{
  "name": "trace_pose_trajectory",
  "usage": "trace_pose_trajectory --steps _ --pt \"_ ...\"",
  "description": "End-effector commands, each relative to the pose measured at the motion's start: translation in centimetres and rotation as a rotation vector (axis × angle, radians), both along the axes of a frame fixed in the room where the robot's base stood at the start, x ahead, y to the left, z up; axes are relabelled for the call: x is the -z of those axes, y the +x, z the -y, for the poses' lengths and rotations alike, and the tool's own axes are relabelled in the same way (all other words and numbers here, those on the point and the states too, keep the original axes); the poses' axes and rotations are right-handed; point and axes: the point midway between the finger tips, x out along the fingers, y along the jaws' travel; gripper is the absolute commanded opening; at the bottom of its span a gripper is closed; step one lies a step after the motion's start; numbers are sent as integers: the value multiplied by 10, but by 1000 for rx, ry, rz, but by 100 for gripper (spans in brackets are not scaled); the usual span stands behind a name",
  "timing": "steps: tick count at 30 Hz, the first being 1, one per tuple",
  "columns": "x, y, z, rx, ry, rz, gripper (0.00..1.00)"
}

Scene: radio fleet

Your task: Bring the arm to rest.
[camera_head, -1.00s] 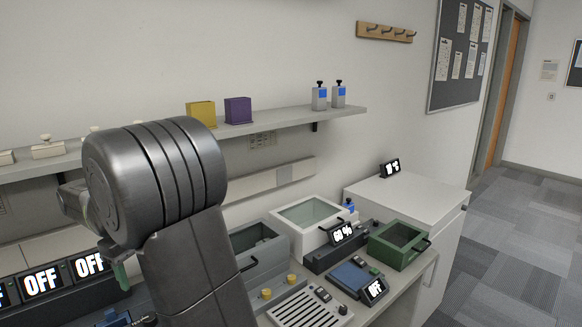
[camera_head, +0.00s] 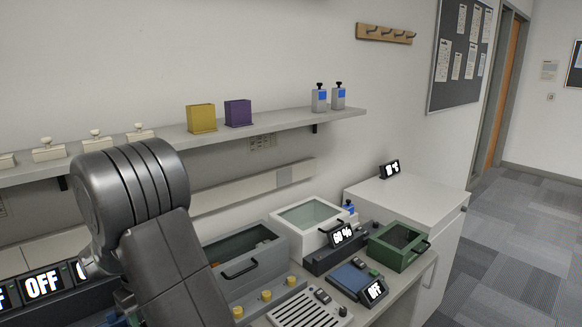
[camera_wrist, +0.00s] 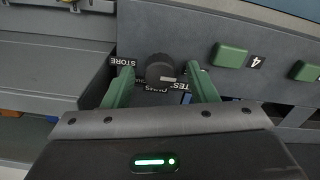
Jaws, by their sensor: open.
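In the wrist view my gripper (camera_wrist: 163,82) is open, its two green fingers spread apart. A black round knob (camera_wrist: 160,66) shows between the fingertips, on a grey panel with lettering that includes "STORE". I cannot tell how far the knob is from the fingers, and nothing is seen held. In the head view my dark arm rises at the left, in front of the bench, and it hides the gripper there.
Green buttons (camera_wrist: 230,55) sit right of the knob. A grey bin (camera_head: 245,270), a white bin (camera_head: 285,230) and a green bin (camera_head: 385,252) stand on the bench. Above runs a wall shelf (camera_head: 270,130) with yellow and purple boxes. Lit "OFF" displays (camera_head: 43,285) stand at lower left.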

Motion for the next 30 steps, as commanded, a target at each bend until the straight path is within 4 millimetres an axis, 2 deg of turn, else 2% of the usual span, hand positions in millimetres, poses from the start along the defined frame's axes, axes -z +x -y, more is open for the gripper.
trace_pose_trajectory --steps 21,30 --pt "-2 0 0 574 1 0 52" --pt "-65 1 0 565 5 2 52"
